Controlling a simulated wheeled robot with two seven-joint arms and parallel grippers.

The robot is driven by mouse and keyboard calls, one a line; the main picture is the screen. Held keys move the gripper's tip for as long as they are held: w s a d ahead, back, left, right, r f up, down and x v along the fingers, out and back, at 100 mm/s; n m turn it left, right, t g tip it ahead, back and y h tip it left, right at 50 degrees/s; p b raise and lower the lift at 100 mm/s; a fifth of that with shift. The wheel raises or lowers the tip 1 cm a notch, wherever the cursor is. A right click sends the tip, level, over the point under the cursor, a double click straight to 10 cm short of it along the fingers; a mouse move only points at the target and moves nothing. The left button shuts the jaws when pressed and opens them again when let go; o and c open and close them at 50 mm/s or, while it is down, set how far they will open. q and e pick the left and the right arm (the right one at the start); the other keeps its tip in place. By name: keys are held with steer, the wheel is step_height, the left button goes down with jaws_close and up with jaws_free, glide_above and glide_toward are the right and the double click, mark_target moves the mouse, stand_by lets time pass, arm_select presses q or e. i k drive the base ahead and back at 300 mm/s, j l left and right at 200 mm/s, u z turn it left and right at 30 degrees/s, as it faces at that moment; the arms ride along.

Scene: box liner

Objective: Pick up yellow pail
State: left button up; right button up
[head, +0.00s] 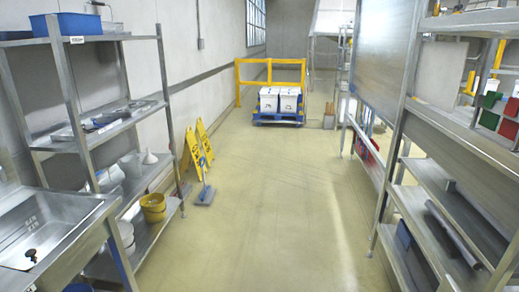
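A small yellow pail (153,211) stands on the bottom level of the metal shelf unit at the left. It looks upright, near the shelf's outer edge. White containers (127,235) sit in front of it on the same level, partly hidden by a shelf post. Neither of my grippers is in the head view.
A steel sink (45,235) stands at the near left. Yellow floor signs (193,152) and a mop or broom (205,192) stand past the shelf. Metal shelving (440,200) lines the right side. The aisle floor (270,220) between is clear, up to a blue cart with white bins (279,101).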

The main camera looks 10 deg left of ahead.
mark_target(154, 208)
steer(key=i, duration=1.85)
steer(key=i+u, duration=0.2)
steer(key=i, duration=0.25)
steer(key=i+l+u, duration=0.25)
steer(key=i, duration=0.2)
steer(key=i+l+u, duration=0.2)
steer(key=i, duration=0.25)
steer(key=i+l+u, duration=0.25)
steer(key=i, duration=0.15)
steer(key=i+l+u, duration=0.45)
steer(key=i+l, duration=0.05)
